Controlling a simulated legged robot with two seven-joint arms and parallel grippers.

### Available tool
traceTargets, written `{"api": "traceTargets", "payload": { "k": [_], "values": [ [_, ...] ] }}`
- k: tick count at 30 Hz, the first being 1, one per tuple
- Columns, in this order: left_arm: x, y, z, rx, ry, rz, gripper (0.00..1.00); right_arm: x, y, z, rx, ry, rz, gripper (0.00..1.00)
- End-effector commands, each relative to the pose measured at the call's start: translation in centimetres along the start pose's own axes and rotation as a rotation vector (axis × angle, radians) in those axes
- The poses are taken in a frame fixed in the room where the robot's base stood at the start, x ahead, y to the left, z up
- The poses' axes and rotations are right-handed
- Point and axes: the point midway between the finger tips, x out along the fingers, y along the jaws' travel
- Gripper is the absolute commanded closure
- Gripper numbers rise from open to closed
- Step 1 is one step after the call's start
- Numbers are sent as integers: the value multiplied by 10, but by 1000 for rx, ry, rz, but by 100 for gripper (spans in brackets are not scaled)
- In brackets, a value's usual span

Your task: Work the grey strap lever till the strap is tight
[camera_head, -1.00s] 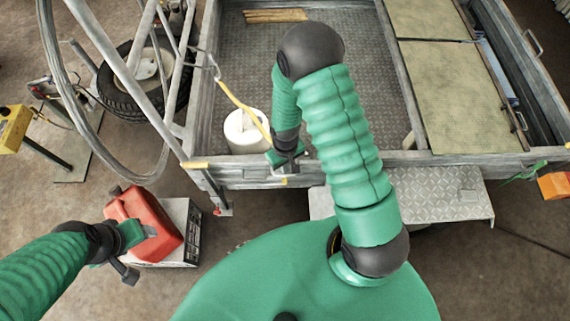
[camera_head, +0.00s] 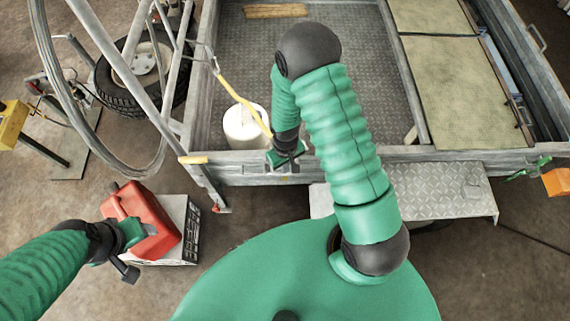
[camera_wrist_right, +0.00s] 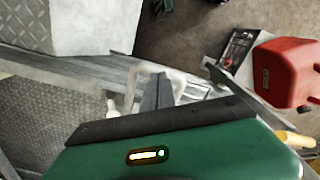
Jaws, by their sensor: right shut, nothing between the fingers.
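A yellow strap (camera_head: 243,103) runs from the metal frame, past a white drum (camera_head: 237,128), down to the trailer's near side wall. Its lower end is hidden near my right gripper (camera_head: 284,164). In the right wrist view a pale grey bent piece, apparently the strap lever (camera_wrist_right: 177,78), stands at the wall, right beside the dark fingers of my right gripper (camera_wrist_right: 157,92). The fingers are shut with nothing between them; whether they touch the lever I cannot tell. My left gripper (camera_head: 132,250) is over the red jerry can, its fingers unclear.
The red jerry can (camera_head: 152,215) rests on a crate (camera_head: 192,235) left of my body; it also shows in the wrist view (camera_wrist_right: 283,75). The trailer bed (camera_head: 330,60) lies beyond the side wall (camera_head: 235,170). A metal step (camera_head: 440,190) juts out at right.

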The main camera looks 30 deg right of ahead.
Motion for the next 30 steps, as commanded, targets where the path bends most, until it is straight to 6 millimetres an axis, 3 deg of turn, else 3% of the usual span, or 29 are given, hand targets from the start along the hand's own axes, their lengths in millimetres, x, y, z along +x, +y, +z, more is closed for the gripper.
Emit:
{"api": "traceTargets", "payload": {
  "k": [20, 30],
  "values": [
    [37, 0, 9, 0, 0, 0, 38, 51, 1, -2, 1, 3, 1, 100],
    [6, 0, 1, 0, 0, 0, 38, 15, 1, -2, 1, 4, 1, 100]
  ]
}}
